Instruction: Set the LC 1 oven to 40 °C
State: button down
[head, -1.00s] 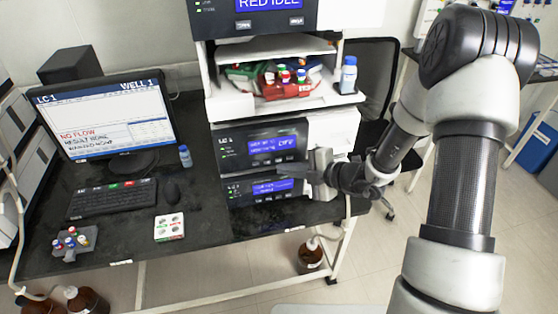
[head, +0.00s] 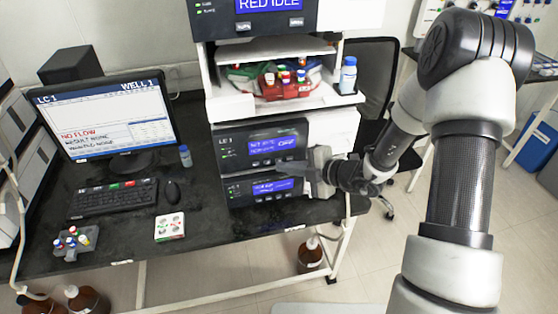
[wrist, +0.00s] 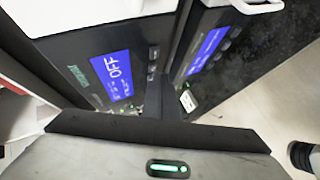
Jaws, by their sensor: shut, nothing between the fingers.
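The LC 1 oven (head: 233,150) is the upper dark-fronted unit in the stack on the bench, with a blue display (head: 272,145) and a row of small buttons under it. In the wrist view its display (wrist: 112,75) shows OFF in large letters, with smaller lines too blurred to read. My gripper (head: 312,176) is at the right of the stack, close to the front panels, shut and empty. In the wrist view the dark fingers (wrist: 160,98) lie close to the buttons at the display's edge. I cannot tell whether they touch.
A similar unit (head: 235,194) with a blue display sits directly below. A shelf above holds bottles in a red tray (head: 285,90) and a blue-capped bottle (head: 348,75). A monitor (head: 105,115), keyboard (head: 110,198) and vial rack (head: 72,240) stand to the left.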

jog(key=shift+w+a, duration=0.1)
jog(key=shift+w, duration=0.25)
dwell(0.3)
dwell(0.4)
jog(key=shift+s+d+p, duration=0.25)
jog(key=shift+s+p, duration=0.1)
jog(key=shift+s, duration=0.45)
jog(key=shift+p, duration=0.3)
jog(key=shift+w, duration=0.15)
jog(key=shift+w+a, duration=0.15)
jog(key=shift+w, duration=0.1)
jog(key=shift+w+a+p, duration=0.1)
jog(key=shift+w+p, duration=0.2)
jog(key=shift+w, duration=0.1)
dwell(0.5)
jog(key=shift+s+d, duration=0.25)
jog(key=shift+s, duration=0.55)
